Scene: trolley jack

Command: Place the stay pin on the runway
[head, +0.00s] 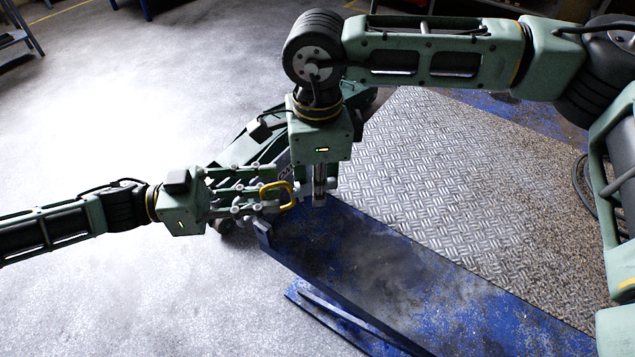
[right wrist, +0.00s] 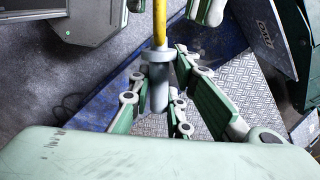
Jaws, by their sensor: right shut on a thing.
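The stay pin (right wrist: 158,82) is a grey rod with a collar and a yellow handle. My right gripper (right wrist: 156,98) is shut on its grey shaft, with fingers on both sides. In the head view the yellow loop (head: 291,196) of the handle shows to the left of my right gripper (head: 317,192). My left gripper (head: 272,194) has its fingers spread around the yellow handle, with gaps beside it in the right wrist view. The runway (head: 370,265) is a scuffed blue surface beside patterned metal plate, directly below and right of the grippers.
A green trolley jack (head: 245,146) stands behind the grippers, partly hidden by them. The tread plate (head: 440,160) lies to the right. A raised blue edge (head: 330,290) runs along the runway's near side. Grey floor (head: 130,90) is clear at left.

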